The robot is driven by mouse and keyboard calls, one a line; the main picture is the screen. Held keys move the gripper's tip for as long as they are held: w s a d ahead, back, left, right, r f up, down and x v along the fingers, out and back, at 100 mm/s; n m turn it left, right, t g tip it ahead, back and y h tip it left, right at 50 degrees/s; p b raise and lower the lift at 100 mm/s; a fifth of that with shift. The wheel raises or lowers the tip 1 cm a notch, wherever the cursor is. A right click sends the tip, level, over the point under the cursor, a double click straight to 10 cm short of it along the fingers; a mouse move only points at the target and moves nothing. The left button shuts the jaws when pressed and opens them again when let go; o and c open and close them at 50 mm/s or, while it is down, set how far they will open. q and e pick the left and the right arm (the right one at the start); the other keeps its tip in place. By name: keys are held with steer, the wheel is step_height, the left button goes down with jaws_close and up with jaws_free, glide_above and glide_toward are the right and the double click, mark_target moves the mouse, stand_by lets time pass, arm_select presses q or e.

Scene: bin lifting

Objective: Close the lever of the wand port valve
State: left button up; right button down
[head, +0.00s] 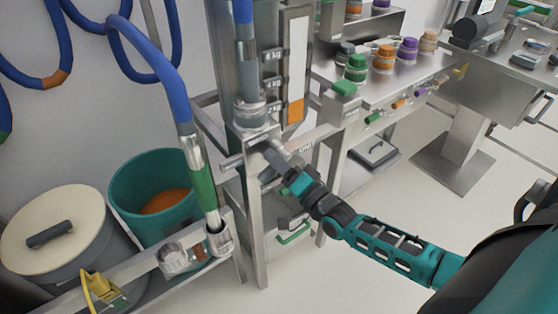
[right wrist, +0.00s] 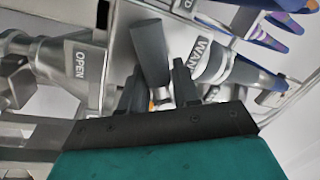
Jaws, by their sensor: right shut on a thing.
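The wand port valve's dark grey lever (right wrist: 149,48) shows in the right wrist view, between the two black fingers of my right gripper (right wrist: 159,76). The gripper is shut on it. A label reading OPEN (right wrist: 81,65) is left of the lever, and one starting WAN (right wrist: 203,56) is right of it. In the head view my right gripper (head: 277,166) is at the steel valve body below the clear-fronted column, and it hides most of the lever. My left gripper is not in view.
A blue hose wand with a green band (head: 203,186) stands left of the valve. A teal bin (head: 150,183) with orange contents and a lidded grey bin (head: 55,235) are at left. A shelf with coloured-lid jars (head: 384,58) is behind right.

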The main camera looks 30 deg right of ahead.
steer(key=m, duration=0.2)
steer(key=r+m+h, duration=0.1)
steer(key=m, duration=0.4)
steer(key=shift+a+r+t+h, duration=0.15)
steer(key=shift+a+t+h, duration=0.05)
steer(key=shift+t+h, duration=0.1)
steer(key=shift+m, duration=0.4)
steer(key=c, duration=0.9)
jaws_free()
steer(key=shift+c, duration=0.2)
steer(key=shift+s, duration=0.1)
steer(key=a+v, duration=0.1)
steer(key=v, duration=1.1)
steer(key=shift+s+d, duration=0.4)
steer(key=shift+d, duration=0.05)
steer(key=s+a+f+n+g, duration=0.2)
steer(key=a+f+n+g, duration=0.2)
steer(key=n, duration=0.6)
steer(key=s+a+f+n+g, duration=0.2)
steer(key=a+f+n+g, duration=0.3)
steer(key=n, duration=0.4)
step_height(320, 180, down, 2)
steer(key=shift+s+a+f+n, duration=0.1)
steer(key=shift+s+a+n, duration=0.3)
steer(key=shift+a, duration=0.5)
